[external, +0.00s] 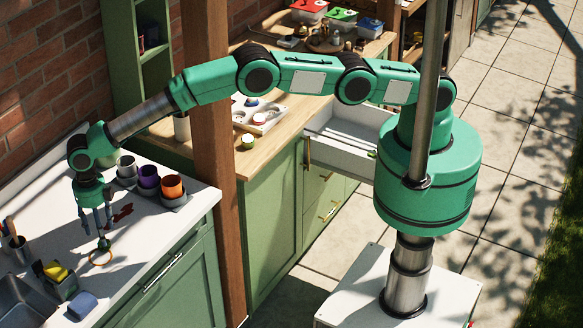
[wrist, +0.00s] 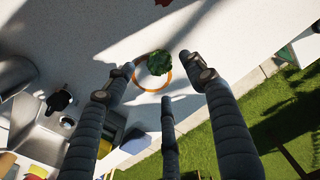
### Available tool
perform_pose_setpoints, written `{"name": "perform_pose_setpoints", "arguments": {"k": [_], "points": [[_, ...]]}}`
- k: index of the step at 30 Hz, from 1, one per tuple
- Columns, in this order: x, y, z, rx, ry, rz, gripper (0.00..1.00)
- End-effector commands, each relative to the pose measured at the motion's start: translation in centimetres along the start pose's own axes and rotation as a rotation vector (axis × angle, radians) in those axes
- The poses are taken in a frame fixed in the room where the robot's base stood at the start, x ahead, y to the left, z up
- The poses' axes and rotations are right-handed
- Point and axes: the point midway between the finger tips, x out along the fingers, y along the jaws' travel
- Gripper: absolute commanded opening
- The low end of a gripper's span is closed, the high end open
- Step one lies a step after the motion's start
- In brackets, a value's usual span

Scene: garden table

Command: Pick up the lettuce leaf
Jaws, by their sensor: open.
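The lettuce leaf (wrist: 159,62) is a small, dark green, crumpled piece on the white counter in the wrist view. It lies at the upper edge of an orange ring (wrist: 152,85) and overlaps it. In the external view the dark green leaf (external: 103,244) shows just below my fingers, with the ring (external: 100,260) beside it. My gripper (wrist: 168,82) points down with its fingers spread open around the area of the leaf and ring. Nothing is between the fingertips that I can see being held. The exact height above the leaf is hard to tell.
A sink (external: 22,304) is at the counter's left end. A holder with a yellow sponge (external: 56,271) and a blue block (external: 82,305) stand near the front edge. Cups, including an orange one (external: 172,186), stand to the right. A wooden post (external: 213,130) rises by the counter.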

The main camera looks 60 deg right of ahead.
Motion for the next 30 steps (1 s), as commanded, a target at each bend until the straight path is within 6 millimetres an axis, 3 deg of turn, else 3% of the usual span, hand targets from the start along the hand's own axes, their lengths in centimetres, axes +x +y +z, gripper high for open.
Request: {"name": "perform_pose_setpoints", "arguments": {"k": [14,30], "points": [[0.5,-0.1,0.0,0.000,0.001,-0.001,0.55],[5.1,-0.2,0.3,0.000,0.000,0.000,0.55]]}}
